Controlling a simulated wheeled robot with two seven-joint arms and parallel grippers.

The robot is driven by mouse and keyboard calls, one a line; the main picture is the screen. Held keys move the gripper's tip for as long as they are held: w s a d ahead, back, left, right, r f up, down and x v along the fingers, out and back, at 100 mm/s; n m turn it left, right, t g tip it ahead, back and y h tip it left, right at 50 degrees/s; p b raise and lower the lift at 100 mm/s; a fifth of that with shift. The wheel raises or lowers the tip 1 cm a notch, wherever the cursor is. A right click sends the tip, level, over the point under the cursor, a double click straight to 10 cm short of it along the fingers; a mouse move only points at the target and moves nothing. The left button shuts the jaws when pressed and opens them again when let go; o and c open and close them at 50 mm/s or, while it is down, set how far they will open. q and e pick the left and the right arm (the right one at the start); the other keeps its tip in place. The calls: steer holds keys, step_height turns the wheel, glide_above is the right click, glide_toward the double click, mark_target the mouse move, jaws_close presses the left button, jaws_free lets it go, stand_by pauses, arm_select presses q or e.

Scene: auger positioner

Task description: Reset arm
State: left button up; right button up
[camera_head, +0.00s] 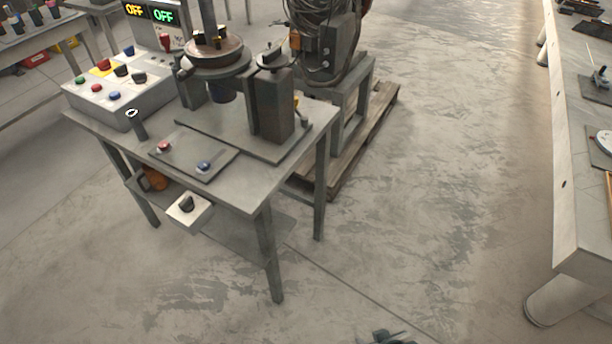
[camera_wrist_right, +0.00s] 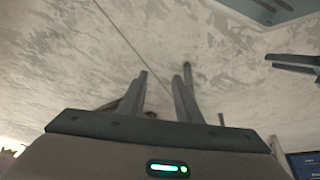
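The auger positioner, a dark machine with a round plate (camera_head: 215,55) and a vertical shaft, stands on a grey metal table (camera_head: 240,185). A flat plate with a red and a blue button (camera_head: 204,166) lies at the front. My right gripper (camera_head: 388,337) just shows at the bottom edge in the head view, over floor and apart from the table. In the right wrist view its fingers (camera_wrist_right: 161,75) are apart with nothing between them. My left gripper is not seen in the head view.
A white box with a black knob (camera_head: 188,208) hangs at the table's front. A machine on a wooden pallet (camera_head: 362,145) stands behind. A long bench (camera_head: 572,200) runs along the right. The concrete floor between is clear. Dark bars (camera_wrist_right: 292,62) show at the wrist view's right edge.

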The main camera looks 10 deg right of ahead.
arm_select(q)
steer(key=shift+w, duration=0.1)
arm_select(e)
steer(key=s+a+f+t+y, duration=0.1)
steer(key=s+a+f+t, duration=0.1)
steer(key=f, duration=1.7)
steer(key=shift+s+a+f, duration=0.15)
steer(key=shift+s+a, duration=0.15)
steer(key=shift+a, duration=0.3)
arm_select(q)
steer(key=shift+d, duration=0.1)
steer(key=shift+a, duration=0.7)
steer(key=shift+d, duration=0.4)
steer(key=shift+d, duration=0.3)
